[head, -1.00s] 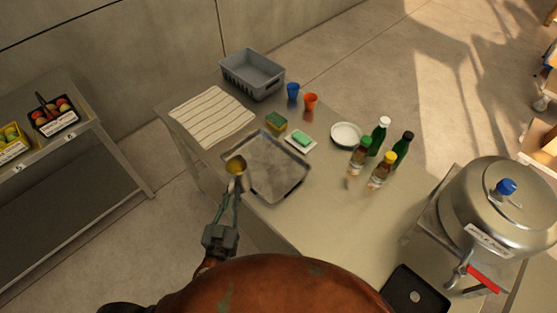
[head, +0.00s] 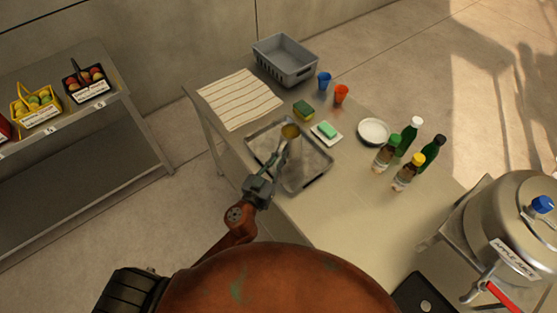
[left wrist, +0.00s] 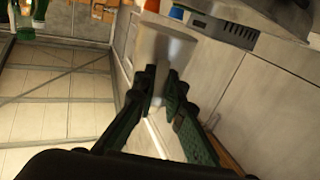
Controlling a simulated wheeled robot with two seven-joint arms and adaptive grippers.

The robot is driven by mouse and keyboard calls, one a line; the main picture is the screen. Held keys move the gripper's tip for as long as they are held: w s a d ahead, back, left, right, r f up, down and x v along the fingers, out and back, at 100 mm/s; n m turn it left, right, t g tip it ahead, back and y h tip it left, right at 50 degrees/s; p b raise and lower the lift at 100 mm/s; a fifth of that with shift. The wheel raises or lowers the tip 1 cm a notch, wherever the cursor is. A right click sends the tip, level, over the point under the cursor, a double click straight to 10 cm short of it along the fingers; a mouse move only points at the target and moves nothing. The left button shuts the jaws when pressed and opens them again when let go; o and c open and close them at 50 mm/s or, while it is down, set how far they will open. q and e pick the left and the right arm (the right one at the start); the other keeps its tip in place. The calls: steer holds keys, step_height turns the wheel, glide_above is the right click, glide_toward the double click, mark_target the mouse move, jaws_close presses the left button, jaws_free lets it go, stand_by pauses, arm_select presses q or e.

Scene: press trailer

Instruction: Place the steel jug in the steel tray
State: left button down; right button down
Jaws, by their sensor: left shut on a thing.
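The steel jug (head: 291,132) is a small metal cup with a yellowish look inside its mouth. It appears upright and overlaps the back middle of the steel tray (head: 312,178) in the head view. I cannot tell whether its base touches the tray floor. My left gripper (head: 283,151) is shut on the jug from the near side. In the left wrist view the jug (left wrist: 164,45) stands between the fingertips (left wrist: 161,82) of that gripper. The tray is shallow, rectangular and otherwise empty. My right gripper is not in view.
A striped cloth (head: 238,99) and grey basket (head: 285,62) lie behind the tray. Several bottles (head: 408,172) and a drink dispenser (head: 520,220) are farther right.

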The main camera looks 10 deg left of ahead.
arm_select(q)
steer(key=w+f, duration=0.1)
steer(key=w+a+f+b, duration=0.1)
steer(key=f, duration=0.1)
steer(key=shift+w+f, duration=0.3)
steer(key=shift+w, duration=0.05)
steer(key=shift+w+a+f+b, duration=0.1)
steer(key=shift+w+f+b, duration=0.05)
steer(key=shift+f+b, duration=0.7)
steer(key=shift+w+a+f+b, duration=0.15)
steer(key=shift+f+b, duration=0.4)
steer(key=shift+f, duration=0.5)
steer(key=shift+d, duration=0.1)
steer(key=shift+f, duration=0.15)
steer(key=c, duration=2)
jaws_free()
